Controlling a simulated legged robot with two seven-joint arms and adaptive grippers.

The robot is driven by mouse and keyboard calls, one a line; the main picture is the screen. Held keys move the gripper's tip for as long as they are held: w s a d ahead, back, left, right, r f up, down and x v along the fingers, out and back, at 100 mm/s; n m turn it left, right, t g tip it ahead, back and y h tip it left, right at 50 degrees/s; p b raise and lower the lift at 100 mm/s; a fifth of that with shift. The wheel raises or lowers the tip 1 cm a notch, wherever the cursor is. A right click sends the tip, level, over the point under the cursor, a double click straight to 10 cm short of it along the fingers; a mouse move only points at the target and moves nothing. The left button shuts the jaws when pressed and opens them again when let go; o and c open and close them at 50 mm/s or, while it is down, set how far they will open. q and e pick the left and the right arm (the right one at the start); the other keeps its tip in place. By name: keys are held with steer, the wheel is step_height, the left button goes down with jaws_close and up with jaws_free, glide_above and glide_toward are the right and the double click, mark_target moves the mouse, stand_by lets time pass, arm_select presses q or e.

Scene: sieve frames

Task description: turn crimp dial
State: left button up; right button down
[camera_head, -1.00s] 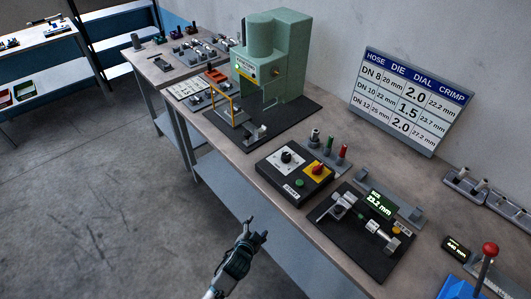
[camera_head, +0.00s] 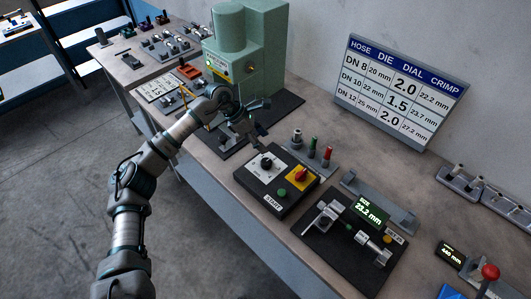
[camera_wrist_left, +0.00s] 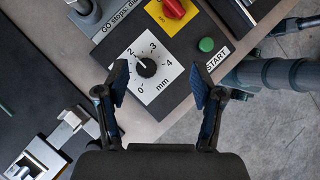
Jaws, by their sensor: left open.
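The crimp dial (camera_head: 267,162) is a black round knob on a white scale plate on the dark control box (camera_head: 250,183). In the left wrist view the dial (camera_wrist_left: 146,67) shows with a scale from 0 to 4 mm. Its pointer seems to face the upper left, near 2, but is too small to read exactly. My left gripper (camera_head: 262,127) is open and empty above the dial, apart from it. In the left wrist view its spread fingers (camera_wrist_left: 159,82) frame the dial, which lies nearer the left finger. My right gripper is out of view.
Beside the dial are a red knob on yellow (camera_head: 301,175) and a green START button (camera_head: 282,192). The green press (camera_head: 250,50) stands behind my left arm. A measuring fixture (camera_head: 340,240) reads 23.2 mm. A wall chart (camera_head: 402,90) lists die and dial values.

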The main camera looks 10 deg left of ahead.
arm_select(q)
steer(key=w+a+r+y, duration=0.1)
steer(key=a+r+y, duration=0.1)
steer(key=a, duration=0.3)
glide_toward(265, 161)
steer(key=p+x, duration=0.1)
steer(key=x, duration=0.2)
steer(key=shift+f, duration=0.35)
steer(key=x, duration=0.5)
steer(key=shift+w+d, duration=0.1)
steer(key=shift+d, duration=0.25)
steer(key=shift+d+f, duration=0.1)
steer(key=shift+f, duration=0.3)
steer(key=shift+c, duration=0.6)
steer(key=shift+a, duration=0.25)
steer(key=c, duration=0.8)
steer(key=shift+c, duration=1.1)
steer(key=shift+d+p, duration=0.1)
steer(key=shift+p, duration=0.2)
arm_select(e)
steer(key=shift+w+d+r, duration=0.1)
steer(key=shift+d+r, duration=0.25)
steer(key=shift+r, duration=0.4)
